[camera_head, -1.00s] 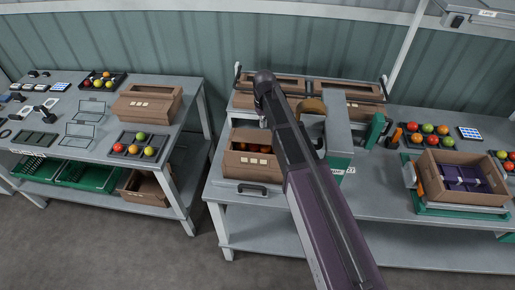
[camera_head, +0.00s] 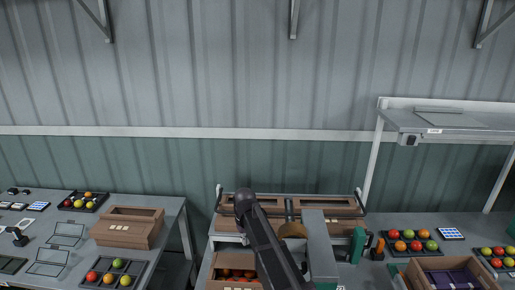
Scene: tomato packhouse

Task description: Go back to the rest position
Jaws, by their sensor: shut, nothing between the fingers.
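My dark arm (camera_head: 264,243) rises from the bottom edge in the head view, and its rounded joint is at the top, in front of the brown boxes. My gripper cannot be made out; it is hidden behind the arm or too small to tell. An open cardboard box (camera_head: 224,284) with red tomatoes stands on the middle bench, just left of the arm and partly cut off by the bottom edge.
Brown boxes in a rack (camera_head: 327,202) stand behind the arm. A grey upright machine (camera_head: 319,250) is close on its right. A box with a purple insert (camera_head: 428,268) is at right.

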